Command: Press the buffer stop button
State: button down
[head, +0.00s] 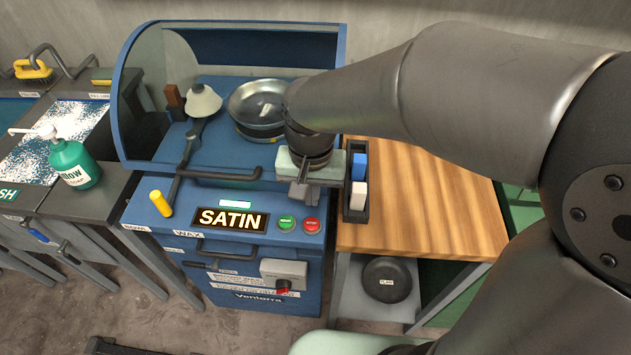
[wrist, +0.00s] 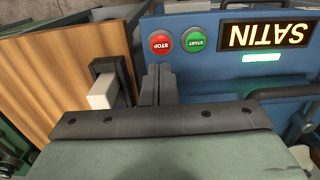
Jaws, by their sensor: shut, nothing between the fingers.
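The red STOP button (head: 312,225) is on the front panel of the blue buffer machine (head: 240,272), right of the green START button (head: 286,222). The STOP button (wrist: 161,43) also shows in the wrist view, just beyond my fingertips, with the START button (wrist: 194,40) beside it. My gripper (head: 302,193) is shut and empty. It points down above and slightly left of the STOP button in the head view. In the wrist view my gripper (wrist: 160,70) appears apart from the button, though the exact gap is hard to tell. A SATIN sign (head: 231,219) is on the panel.
A black holder (head: 357,213) with a blue and a white block stands close right of my gripper on the wooden table (head: 430,205). A yellow-handled lever (head: 161,203) is at the panel's left. A metal bowl (head: 257,106) sits inside the hood. A green soap bottle (head: 74,163) stands left.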

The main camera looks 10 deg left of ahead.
aim_at(314, 226)
notch_tip(314, 226, down, 8)
jog(key=shift+r, duration=0.15)
dwell(0.3)
jog(key=shift+s+d+f+b, duration=0.1)
jog(key=shift+f+b, duration=0.75)
jog(key=shift+f, duration=0.1)
jog(key=shift+s+d+f, duration=0.1)
jog(key=shift+s+f, duration=0.05)
jog(key=shift+s, duration=0.05)
notch_tip(314, 226, up, 16)
jog(key=p, duration=0.3)
jog(key=shift+w+f, duration=0.25)
